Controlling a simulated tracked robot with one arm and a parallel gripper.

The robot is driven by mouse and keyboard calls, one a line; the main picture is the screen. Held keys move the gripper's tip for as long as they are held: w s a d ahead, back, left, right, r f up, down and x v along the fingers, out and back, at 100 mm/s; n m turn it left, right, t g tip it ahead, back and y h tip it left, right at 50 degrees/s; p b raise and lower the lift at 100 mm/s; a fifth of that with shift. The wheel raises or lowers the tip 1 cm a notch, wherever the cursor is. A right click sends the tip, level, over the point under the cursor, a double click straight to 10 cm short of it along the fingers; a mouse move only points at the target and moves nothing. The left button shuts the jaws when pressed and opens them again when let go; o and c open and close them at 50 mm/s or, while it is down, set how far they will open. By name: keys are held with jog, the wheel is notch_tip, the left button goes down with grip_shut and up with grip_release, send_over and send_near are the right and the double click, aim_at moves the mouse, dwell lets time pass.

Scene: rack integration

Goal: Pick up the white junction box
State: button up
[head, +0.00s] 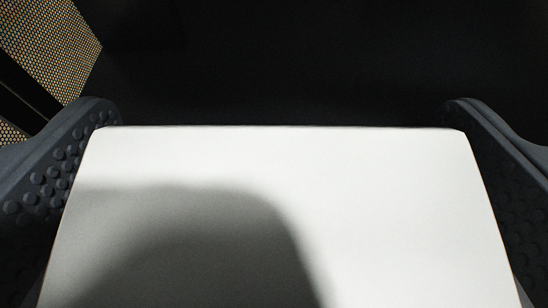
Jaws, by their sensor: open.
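The white junction box (380,200) fills the lower middle of the head view, close to the camera. Its far edge runs nearly level across the picture, and its near part is cut off by the bottom edge. A dark shadow covers its left and lower middle. My gripper (278,115) is open, with one dark grey studded finger on each side of the box. The fingers stand beside its left and right edges; I cannot tell if either touches it.
A perforated metal mesh panel (50,38) shows at the upper left, with a dark bar across it. Behind the box the view is almost black, so depth and free room there cannot be judged.

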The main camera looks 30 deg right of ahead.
jog(key=c, duration=1.2)
jog(key=shift+o, duration=0.2)
jog(key=shift+r, duration=0.15)
